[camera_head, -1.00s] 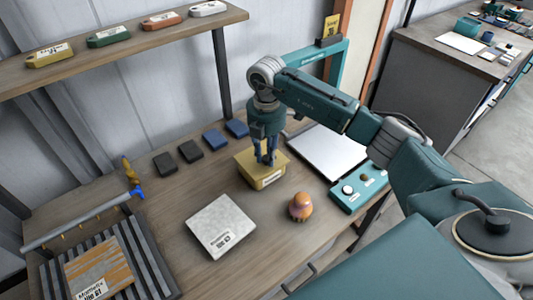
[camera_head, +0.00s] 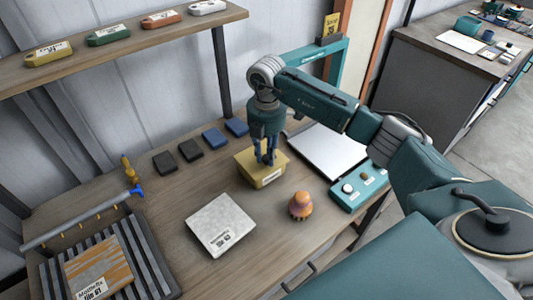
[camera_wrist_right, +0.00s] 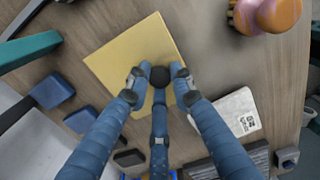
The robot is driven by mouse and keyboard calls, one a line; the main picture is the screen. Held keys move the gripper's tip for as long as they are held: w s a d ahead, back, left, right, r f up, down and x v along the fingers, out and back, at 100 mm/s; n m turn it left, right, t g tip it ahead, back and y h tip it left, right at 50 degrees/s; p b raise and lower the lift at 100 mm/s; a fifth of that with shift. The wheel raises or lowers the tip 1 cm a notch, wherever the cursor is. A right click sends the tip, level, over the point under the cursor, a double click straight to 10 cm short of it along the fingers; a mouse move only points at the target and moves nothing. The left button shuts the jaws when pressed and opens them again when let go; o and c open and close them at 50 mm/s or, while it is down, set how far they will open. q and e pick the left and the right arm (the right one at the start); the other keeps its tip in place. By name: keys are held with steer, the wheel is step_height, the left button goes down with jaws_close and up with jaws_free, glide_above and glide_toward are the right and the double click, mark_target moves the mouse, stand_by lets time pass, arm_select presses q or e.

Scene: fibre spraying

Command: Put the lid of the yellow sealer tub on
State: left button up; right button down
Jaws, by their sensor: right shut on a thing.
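The yellow sealer tub (camera_head: 254,179) stands on the workbench below my right gripper, with a pale label on its front. Its yellow lid (camera_head: 243,160) appears over the tub's top. I cannot tell whether it is fully seated. In the right wrist view the lid (camera_wrist_right: 125,52) is a flat yellow square with a dark round knob (camera_wrist_right: 159,76). My right gripper (camera_head: 265,160) points straight down, its blue fingers shut around the knob. The fingers hide part of the lid. My left gripper is not in view.
A grey tile (camera_head: 220,226) lies at front left of the tub, and an orange and purple rounded object (camera_head: 301,206) at front right. Dark and blue blocks (camera_head: 213,139) stand behind. A teal button box (camera_head: 358,190) and a white panel (camera_head: 326,152) are at right.

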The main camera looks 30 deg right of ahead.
steer(key=c, duration=1.4)
jaws_free()
steer(key=shift+c, duration=0.2)
steer(key=shift+r, duration=0.1)
step_height(320, 180, up, 12)
